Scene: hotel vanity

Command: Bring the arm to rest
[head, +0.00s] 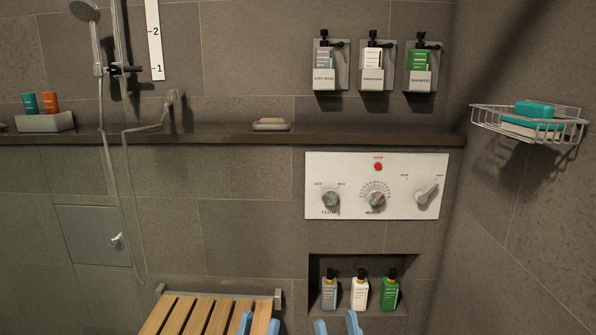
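My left gripper (259,325) shows only as two light blue fingertips at the bottom edge, in front of the wooden slatted seat (203,312). Its fingertips stand apart with nothing seen between them. My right gripper (337,325) shows as two light blue fingertips at the bottom edge, just right of the left one and below the wall niche (315,285). Its fingertips are also apart, with nothing seen between them. The rest of both grippers and both arms is out of view.
The control panel (405,190) is on the wall above the niche, which holds several bottles. A ledge (210,137) carries a soap dish (271,125). Dispensers (374,65) hang above it. A wire basket (480,113) juts out at right; a shower hose (112,170) hangs at left.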

